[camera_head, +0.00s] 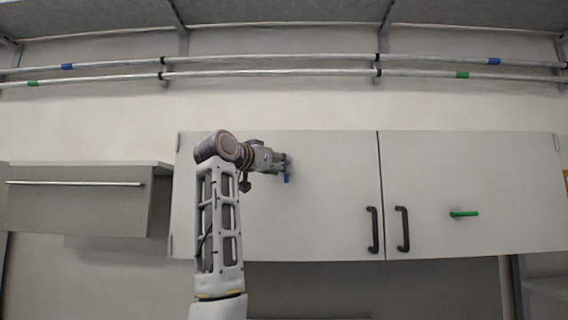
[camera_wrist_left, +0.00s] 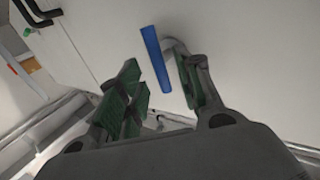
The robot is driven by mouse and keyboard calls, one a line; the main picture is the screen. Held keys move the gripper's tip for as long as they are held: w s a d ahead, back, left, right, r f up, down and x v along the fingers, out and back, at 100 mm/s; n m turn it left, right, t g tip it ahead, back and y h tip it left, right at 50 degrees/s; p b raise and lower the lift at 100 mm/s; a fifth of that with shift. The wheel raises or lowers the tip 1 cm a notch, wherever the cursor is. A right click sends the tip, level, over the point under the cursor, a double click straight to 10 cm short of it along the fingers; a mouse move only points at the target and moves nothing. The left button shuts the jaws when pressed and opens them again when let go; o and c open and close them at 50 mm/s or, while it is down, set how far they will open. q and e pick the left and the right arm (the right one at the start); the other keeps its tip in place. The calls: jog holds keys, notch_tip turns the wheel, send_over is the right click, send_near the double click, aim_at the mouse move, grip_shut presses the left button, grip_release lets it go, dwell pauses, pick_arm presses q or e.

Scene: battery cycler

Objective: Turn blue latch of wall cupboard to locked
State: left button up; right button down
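The blue latch (camera_head: 287,179) is on the left door of the wall cupboard (camera_head: 330,170). In the head view its lower end hangs below my left gripper (camera_head: 284,162), which hides the upper part. In the left wrist view the blue latch (camera_wrist_left: 156,58) shows as a slim bar on the pale door. There the green-padded fingers of my left gripper (camera_wrist_left: 157,72) are apart, one on each side of the bar, with visible gaps. I cannot tell whether either finger touches the latch. My right gripper is in neither view.
The right door carries a green latch (camera_head: 464,213), lying level. Black handles (camera_head: 373,230) (camera_head: 403,229) stand beside the door seam. A grey cabinet (camera_head: 80,205) with a bar is at the left. Pipes (camera_head: 270,66) with blue and green bands run above the cupboard.

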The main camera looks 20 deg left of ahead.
pick_arm(q)
jog(key=shift+p+x, duration=0.4)
jog(key=shift+x, duration=0.95)
grip_shut()
